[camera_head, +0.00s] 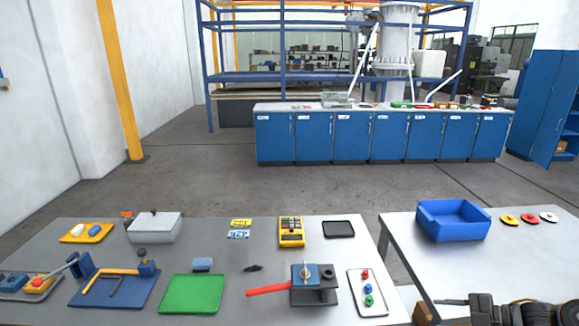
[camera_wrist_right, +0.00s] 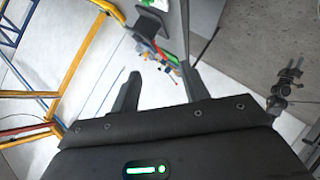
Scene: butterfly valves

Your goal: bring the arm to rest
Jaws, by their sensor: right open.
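My right gripper (camera_wrist_right: 163,82) shows in the right wrist view with its two dark fingers apart and nothing between them. Part of my dark right arm shows at the bottom right corner of the head view, over the right table. My left gripper is in neither view. A butterfly valve (camera_head: 314,285) with a red lever (camera_head: 268,289) pointing left stands at the front of the left table (camera_head: 215,262). My right arm is apart from it.
The left table also holds a green mat (camera_head: 191,294), a blue mat with a yellow bar, a grey box (camera_head: 155,227) and a yellow keypad device (camera_head: 291,232). The right table (camera_head: 455,267) holds a blue bin (camera_head: 452,221) and several coloured discs. A gap separates the tables.

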